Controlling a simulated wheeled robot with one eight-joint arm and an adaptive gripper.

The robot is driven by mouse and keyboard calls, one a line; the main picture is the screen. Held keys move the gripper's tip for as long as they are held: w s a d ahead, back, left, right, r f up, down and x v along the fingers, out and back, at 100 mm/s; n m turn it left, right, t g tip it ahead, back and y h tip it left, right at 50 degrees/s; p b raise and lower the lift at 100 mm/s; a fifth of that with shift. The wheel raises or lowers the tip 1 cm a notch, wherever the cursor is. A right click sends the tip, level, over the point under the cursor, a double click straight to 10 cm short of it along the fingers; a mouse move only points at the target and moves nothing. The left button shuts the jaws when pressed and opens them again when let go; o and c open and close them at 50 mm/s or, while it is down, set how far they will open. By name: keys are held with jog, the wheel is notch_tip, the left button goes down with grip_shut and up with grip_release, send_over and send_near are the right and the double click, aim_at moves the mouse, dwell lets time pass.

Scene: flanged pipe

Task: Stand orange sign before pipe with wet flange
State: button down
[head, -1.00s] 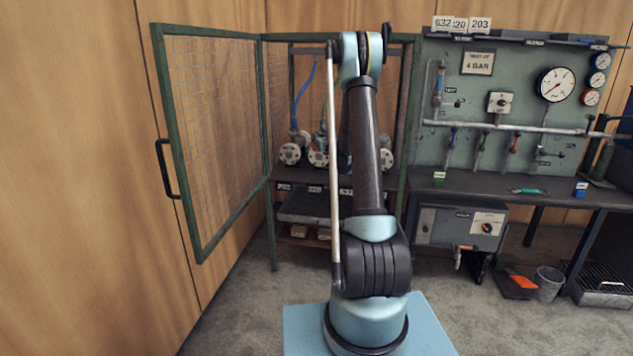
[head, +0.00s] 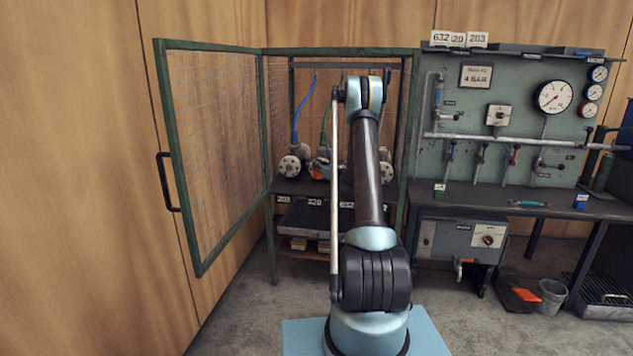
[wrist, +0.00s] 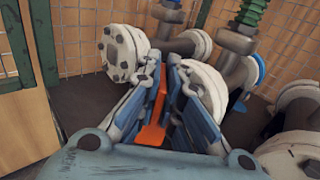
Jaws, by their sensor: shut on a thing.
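In the wrist view my gripper (wrist: 160,100) is shut on the orange sign (wrist: 152,132), a narrow strip between the blue-grey fingers. The sign is inside the cage, above the dark shelf. White flanged pipe ends stand around it: a left flange (wrist: 122,52), a middle flange (wrist: 203,92) close beside the right finger, and a right flange (wrist: 295,105). In the head view a left flange (head: 289,166) and a right flange (head: 385,168) show; my arm hides the gripper and part of the row. I cannot tell which flange is wet.
The green mesh cage door (head: 215,150) stands open at the left. Number plates (head: 315,202) line the shelf edge. A gauge panel (head: 500,110) and bench (head: 520,200) stand to the right. A grey bucket (head: 551,296) is on the floor there.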

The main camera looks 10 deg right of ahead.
aim_at(317, 177)
jog(key=shift+f, duration=3.35)
jog(key=c, duration=1.8)
grip_release()
